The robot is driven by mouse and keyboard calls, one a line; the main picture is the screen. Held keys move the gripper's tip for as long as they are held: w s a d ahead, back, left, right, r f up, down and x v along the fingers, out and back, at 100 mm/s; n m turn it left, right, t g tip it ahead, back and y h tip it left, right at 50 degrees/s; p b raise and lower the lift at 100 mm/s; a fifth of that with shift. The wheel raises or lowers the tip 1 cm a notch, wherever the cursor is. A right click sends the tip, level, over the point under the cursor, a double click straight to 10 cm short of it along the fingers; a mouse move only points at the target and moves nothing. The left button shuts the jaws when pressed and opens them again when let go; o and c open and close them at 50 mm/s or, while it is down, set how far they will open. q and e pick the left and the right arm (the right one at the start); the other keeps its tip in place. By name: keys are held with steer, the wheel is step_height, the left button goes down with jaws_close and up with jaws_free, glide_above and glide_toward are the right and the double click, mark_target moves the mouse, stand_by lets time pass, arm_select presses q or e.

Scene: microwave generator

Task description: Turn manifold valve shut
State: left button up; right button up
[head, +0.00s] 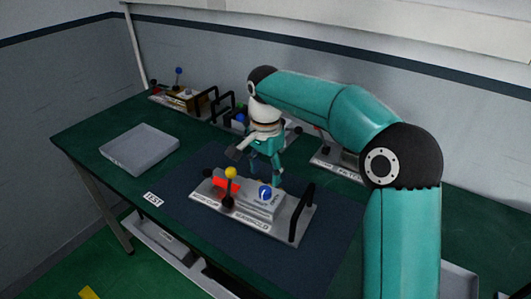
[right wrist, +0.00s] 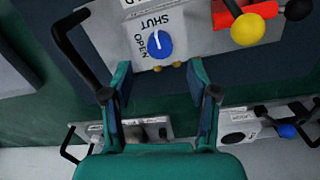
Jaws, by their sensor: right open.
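The manifold (head: 277,211) is a grey block on a light plate on the dark mat. Its valve is a blue round knob (head: 265,193) with a white line. In the right wrist view the knob (right wrist: 158,43) sits beside the words SHUT and OPEN. The line runs roughly up the picture, its upper end towards SHUT. My right gripper (head: 265,173) is open, fingers down, near the knob and apparently not touching it. In the right wrist view its empty fingers (right wrist: 158,66) are spread, with the knob just beyond the tips. My left gripper is not in view.
A yellow-ball lever (head: 230,173) and a red part (head: 225,185) stand left of the knob. A black handle (head: 302,212) rises at the plate's right end. An empty grey tray (head: 139,149) lies left. Other panels (head: 182,97) line the back of the green table.

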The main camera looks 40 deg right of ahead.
mark_target(265, 189)
step_height(265, 189, up, 6)
stand_by(0.7)
